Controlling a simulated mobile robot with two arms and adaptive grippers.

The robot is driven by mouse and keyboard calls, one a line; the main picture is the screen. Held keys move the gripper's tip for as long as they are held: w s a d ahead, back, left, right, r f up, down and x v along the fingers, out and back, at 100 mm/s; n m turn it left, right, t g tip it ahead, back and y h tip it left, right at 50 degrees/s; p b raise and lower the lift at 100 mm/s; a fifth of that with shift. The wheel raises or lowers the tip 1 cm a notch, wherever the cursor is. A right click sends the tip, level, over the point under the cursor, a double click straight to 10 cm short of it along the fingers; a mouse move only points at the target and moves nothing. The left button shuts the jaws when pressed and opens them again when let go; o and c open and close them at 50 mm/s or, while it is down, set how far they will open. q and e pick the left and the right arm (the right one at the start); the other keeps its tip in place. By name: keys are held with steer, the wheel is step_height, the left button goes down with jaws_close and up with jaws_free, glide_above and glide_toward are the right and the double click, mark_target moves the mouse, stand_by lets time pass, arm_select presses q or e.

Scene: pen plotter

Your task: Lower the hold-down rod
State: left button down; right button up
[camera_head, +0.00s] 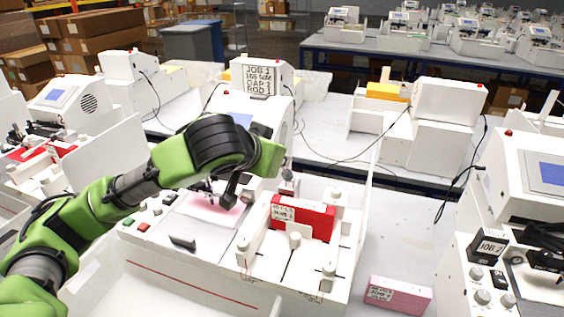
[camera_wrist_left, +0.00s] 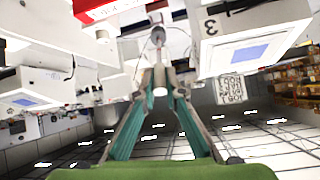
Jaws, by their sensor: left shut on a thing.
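My left arm reaches in from the left in the head view, over the middle white plotter (camera_head: 262,110). In the left wrist view, the two fingers of my left gripper (camera_wrist_left: 160,76) come together and are shut on the thin grey hold-down rod (camera_wrist_left: 158,38), whose round end shows just beyond the fingertips. In the head view my wrist covers most of the fingers and the contact. A red block (camera_head: 316,220) with a white label stands on the white carriage bed (camera_head: 262,268) of this plotter, to the right of my wrist. My right gripper is in neither view.
A pink box (camera_head: 405,295) lies on the table at the front right. Another plotter with a "JOB 2" sign (camera_head: 490,247) stands at the right. A clear upright panel (camera_head: 360,190) borders the bed. A job sign (camera_head: 257,79) stands behind.

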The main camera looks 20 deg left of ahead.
arm_select(q)
steer(key=shift+s+f+t+b, duration=0.4)
steer(key=shift+s+b, duration=0.05)
steer(key=shift+b, duration=0.1)
steer(key=c, duration=2.1)
jaws_free()
steer(key=shift+r, duration=0.1)
steer(key=v, duration=1.2)
